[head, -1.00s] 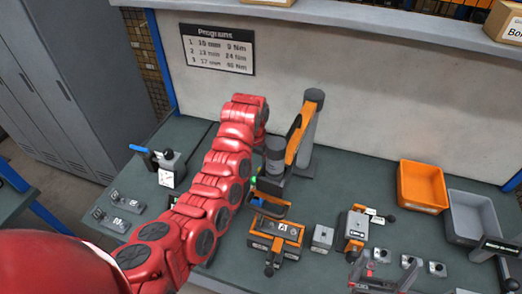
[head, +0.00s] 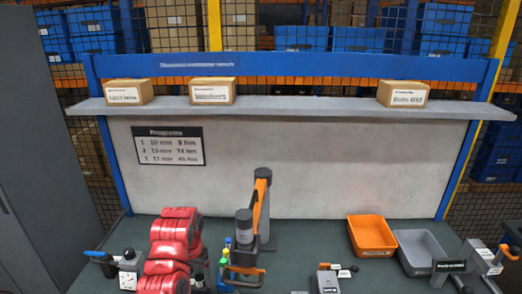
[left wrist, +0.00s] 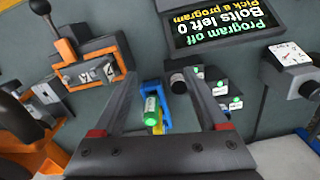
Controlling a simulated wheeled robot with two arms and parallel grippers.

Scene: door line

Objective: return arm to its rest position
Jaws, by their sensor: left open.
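My left arm (head: 172,250) is red and rises from the bottom left of the head view over the bench. My left gripper (left wrist: 158,78) shows in the left wrist view with its two dark fingers spread apart. It is open, and nothing is clamped in it. A small green cylinder (left wrist: 152,108) in a blue holder shows between and beyond the fingers. I cannot tell how far below them it is. In the head view the left fingers are not clear. My right gripper is not in view.
An orange and grey tool arm (head: 260,205) stands right of my arm. An orange bin (head: 371,236) and a grey bin (head: 419,250) are at right. Boxes sit on the shelf (head: 300,104). The screen (left wrist: 235,28) reads program off, bolts left 0. Orange-based device (left wrist: 92,65) stands nearby.

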